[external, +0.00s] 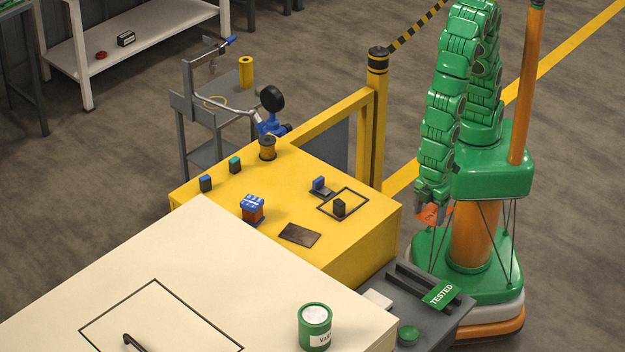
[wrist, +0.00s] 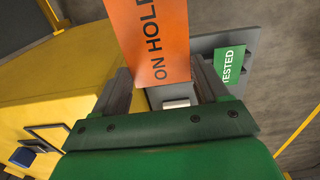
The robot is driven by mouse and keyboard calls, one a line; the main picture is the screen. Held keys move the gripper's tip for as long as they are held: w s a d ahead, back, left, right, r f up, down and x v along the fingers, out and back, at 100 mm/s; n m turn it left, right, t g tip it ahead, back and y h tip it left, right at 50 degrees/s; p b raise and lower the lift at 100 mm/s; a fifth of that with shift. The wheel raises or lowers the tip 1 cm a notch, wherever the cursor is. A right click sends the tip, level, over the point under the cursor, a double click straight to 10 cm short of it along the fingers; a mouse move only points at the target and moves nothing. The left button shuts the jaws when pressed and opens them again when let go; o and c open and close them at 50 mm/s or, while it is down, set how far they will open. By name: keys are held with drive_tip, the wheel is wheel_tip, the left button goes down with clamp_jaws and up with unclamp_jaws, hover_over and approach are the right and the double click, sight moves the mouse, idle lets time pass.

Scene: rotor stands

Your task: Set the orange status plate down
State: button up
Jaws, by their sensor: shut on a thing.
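The orange status plate (wrist: 150,40) reads "ON HOLD" in the wrist view. My gripper (wrist: 158,88) is shut on it, with one grey finger at each side. In the external view the plate (external: 428,215) hangs tilted at my gripper (external: 432,200), in the air beside my green column. A green plate marked "TESTED" (external: 441,294) rests on a grey tray (external: 452,318) below and in front of the gripper. It also shows in the wrist view (wrist: 231,68), right of the orange plate. The lower end of the orange plate is partly hidden by the gripper.
A yellow table (external: 285,190) holds several small parts, a dark flat plate (external: 299,235) and a black outlined square. A cream table (external: 190,270) bears a green can (external: 315,327). A yellow post (external: 376,110) and rail stand behind the yellow table.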

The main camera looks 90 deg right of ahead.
wheel_tip(320, 180, up, 20)
drive_tip(key=w+d, duration=0.4)
drive_tip(key=w, duration=1.3)
drive_tip(key=w+d, duration=1.3)
drive_tip(key=w, duration=0.3)
hover_over(264, 193)
drive_tip(key=s, duration=0.2)
drive_tip(key=f, duration=1.3)
drive_tip(key=shift+w+d+f, duration=0.2)
drive_tip(key=shift+d+f, duration=0.05)
drive_tip(key=shift+f, duration=0.05)
drive_tip(key=shift+w+a+f, duration=0.2)
drive_tip(key=shift+w+f, duration=0.4)
drive_tip(key=shift+f, duration=0.15)
drive_tip(key=shift+w+f, duration=0.1)
drive_tip(key=shift+f, duration=1.55)
